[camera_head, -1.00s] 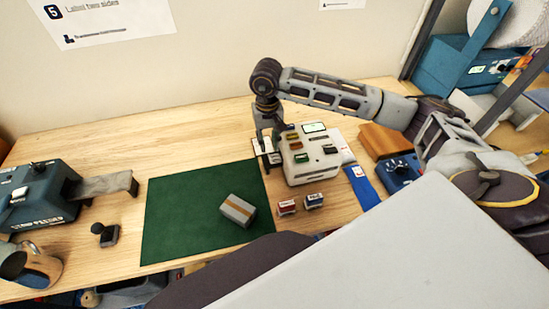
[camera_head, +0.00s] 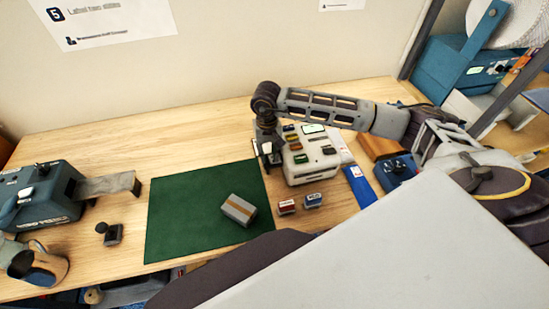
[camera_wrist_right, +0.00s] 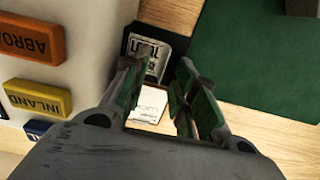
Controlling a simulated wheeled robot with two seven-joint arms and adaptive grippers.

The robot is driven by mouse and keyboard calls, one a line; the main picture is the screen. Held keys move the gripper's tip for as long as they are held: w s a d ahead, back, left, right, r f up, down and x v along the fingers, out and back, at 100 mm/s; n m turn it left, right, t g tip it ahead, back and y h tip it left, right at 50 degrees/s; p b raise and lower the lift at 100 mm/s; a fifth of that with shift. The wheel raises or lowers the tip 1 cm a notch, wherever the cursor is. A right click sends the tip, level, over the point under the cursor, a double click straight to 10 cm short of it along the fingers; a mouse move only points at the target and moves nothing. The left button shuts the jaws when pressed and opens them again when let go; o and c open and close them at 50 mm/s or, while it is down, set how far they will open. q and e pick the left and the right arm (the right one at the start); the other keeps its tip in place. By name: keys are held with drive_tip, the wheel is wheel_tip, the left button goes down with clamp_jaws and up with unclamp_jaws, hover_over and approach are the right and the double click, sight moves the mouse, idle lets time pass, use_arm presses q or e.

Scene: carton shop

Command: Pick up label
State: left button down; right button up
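A white label machine (camera_head: 308,172) with coloured buttons stands right of the green mat's far corner. My right gripper (camera_head: 267,158) points down at the machine's left side. In the right wrist view, the right gripper (camera_wrist_right: 158,75) has its fingers apart, with a gap between them. No contact with the fingers is clear. My left gripper is out of view.
A taped grey carton (camera_head: 239,210) lies on the green mat (camera_head: 180,220). Red (camera_head: 287,207) and blue (camera_head: 313,201) small blocks stand in front of the machine. A tape feeder (camera_head: 40,195), a hand stamp (camera_head: 112,233) and a mug (camera_head: 45,268) are at left.

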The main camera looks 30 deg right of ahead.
clamp_jaws()
drive_tip(key=shift+r, duration=0.15)
idle(0.4)
wheel_tip(320, 180, up, 10)
drive_tip(key=b, duration=0.2)
idle(0.5)
drive_tip(key=shift+s+f, duration=0.1)
drive_tip(key=shift+f, duration=0.15)
idle(0.3)
